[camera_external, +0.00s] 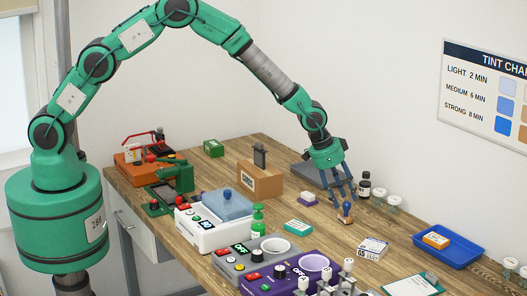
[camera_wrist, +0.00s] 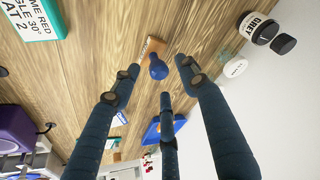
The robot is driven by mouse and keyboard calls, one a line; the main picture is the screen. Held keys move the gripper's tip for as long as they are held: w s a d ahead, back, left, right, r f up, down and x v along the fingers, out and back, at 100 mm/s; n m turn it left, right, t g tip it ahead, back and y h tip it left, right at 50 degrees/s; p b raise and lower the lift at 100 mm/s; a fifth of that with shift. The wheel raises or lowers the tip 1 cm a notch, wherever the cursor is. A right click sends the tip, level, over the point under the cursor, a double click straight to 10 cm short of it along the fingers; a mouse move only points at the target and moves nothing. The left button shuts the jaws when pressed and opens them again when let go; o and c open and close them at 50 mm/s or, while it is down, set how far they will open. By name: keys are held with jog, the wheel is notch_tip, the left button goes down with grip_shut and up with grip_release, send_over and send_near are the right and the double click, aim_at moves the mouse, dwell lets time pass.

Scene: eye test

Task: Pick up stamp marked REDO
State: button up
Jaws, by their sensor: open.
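A stamp (camera_external: 346,212) with a blue knob and a wooden base stands on the wooden table, right below my gripper (camera_external: 343,192). In the wrist view the stamp (camera_wrist: 158,69) shows between and beyond the fingertips (camera_wrist: 158,78). The three dark blue fingers are spread open and hold nothing. They point down at the stamp. Whether they touch it cannot be told. No REDO marking is readable on it, as its printing face is hidden.
A dark bottle (camera_external: 364,185) and small glass jars (camera_external: 378,195) stand just right of the stamp. A teal-edged card (camera_external: 298,227) and a purple-and-white block (camera_external: 307,198) lie left. A blue tray (camera_external: 460,254) is farther right. A GS card box (camera_external: 373,247) lies in front.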

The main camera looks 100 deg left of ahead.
aim_at(346, 202)
jog(key=shift+x, duration=2)
grip_shut()
